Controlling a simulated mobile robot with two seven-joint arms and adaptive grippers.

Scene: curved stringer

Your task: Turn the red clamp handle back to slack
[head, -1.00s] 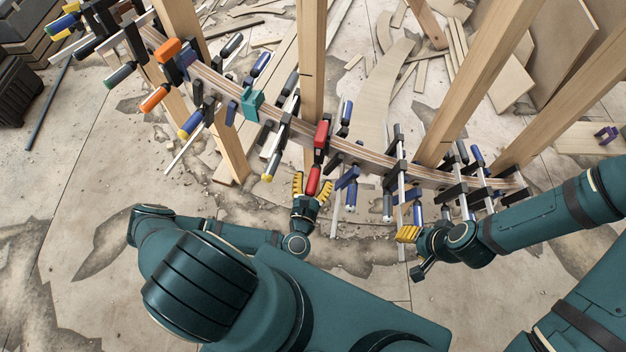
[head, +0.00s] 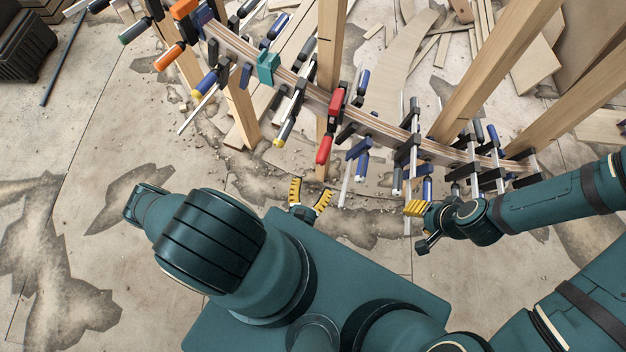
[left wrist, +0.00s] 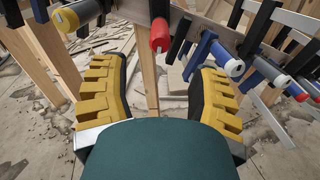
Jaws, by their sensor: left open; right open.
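The red clamp handle (head: 324,149) hangs below its red-headed clamp (head: 337,101) on the curved laminated stringer (head: 376,126). In the left wrist view the red handle (left wrist: 159,36) is seen end-on, ahead of the fingers and between them. My left gripper (head: 310,194) has its yellow fingers spread, is empty, and is apart from the handle, on the near side of it. Its fingers also show wide apart in the left wrist view (left wrist: 160,95). My right gripper (head: 417,208) is at the right, below the stringer and away from the red handle. The gap between its fingers is hard to see.
Blue-handled clamps (head: 361,166) crowd the stringer right of the red handle. A yellow-tipped clamp (head: 283,132) and a teal clamp (head: 267,67) sit to its left. A wooden post (head: 330,50) stands behind it. The floor at left is open.

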